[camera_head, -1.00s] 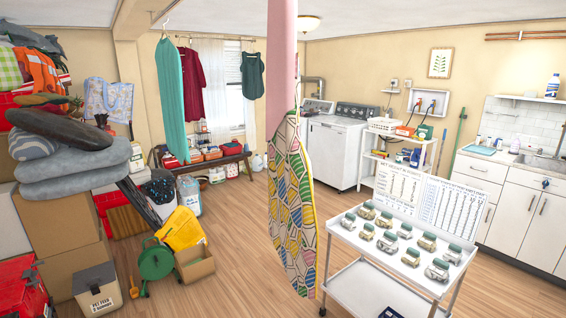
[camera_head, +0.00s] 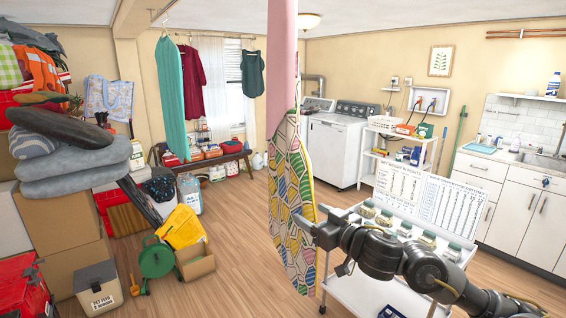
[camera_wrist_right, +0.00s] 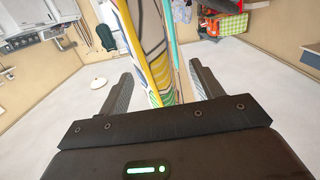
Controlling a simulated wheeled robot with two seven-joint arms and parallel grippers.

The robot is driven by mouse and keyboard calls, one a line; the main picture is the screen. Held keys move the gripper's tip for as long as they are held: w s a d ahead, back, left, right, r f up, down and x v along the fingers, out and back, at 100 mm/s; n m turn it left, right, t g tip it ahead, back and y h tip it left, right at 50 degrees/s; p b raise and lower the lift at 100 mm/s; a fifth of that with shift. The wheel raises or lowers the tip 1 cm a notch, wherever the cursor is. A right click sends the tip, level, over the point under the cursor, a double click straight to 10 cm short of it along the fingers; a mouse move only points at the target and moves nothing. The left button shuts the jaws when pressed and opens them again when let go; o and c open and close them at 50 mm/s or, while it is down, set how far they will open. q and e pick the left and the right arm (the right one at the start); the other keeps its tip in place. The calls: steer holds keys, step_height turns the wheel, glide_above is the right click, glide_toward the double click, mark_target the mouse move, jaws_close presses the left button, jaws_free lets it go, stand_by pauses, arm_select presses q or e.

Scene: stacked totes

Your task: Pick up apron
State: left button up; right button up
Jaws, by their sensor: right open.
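The apron (camera_head: 292,190) appears to be the cloth with a multicoloured hexagon pattern and yellow edge, hanging upright in the middle of the head view. A pink strip (camera_head: 282,50) rises above it to the top edge. My right gripper (camera_head: 316,216) is at its lower right side, with open jaws. In the right wrist view, the patterned cloth (camera_wrist_right: 150,45) runs between the two fingers of the open gripper (camera_wrist_right: 161,70), nearer the left one. I cannot tell whether either finger touches it. My left gripper is not in view.
A white cart (camera_head: 352,292) with several small jars stands behind my right arm. A washer (camera_head: 340,150) stands at the back.

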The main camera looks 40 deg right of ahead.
mark_target(300, 197)
step_height(300, 197, up, 3)
steer(key=shift+w+f+t+y, duration=0.15)
steer(key=shift+f+t+y, duration=0.05)
steer(key=shift+t+y, duration=0.1)
steer(key=shift+w+p, duration=0.3)
steer(key=shift+w, duration=2.5)
steer(key=shift+w+d, duration=0.2)
steer(key=shift+w, duration=0.2)
steer(key=w, duration=0.2)
steer(key=w+p, duration=0.1)
steer(key=shift+w+d, duration=0.2)
steer(key=shift+w, duration=0.2)
steer(key=shift+w+f, duration=0.15)
steer(key=shift+w, duration=0.2)
steer(key=shift+s, duration=0.1)
steer(key=c, duration=1.2)
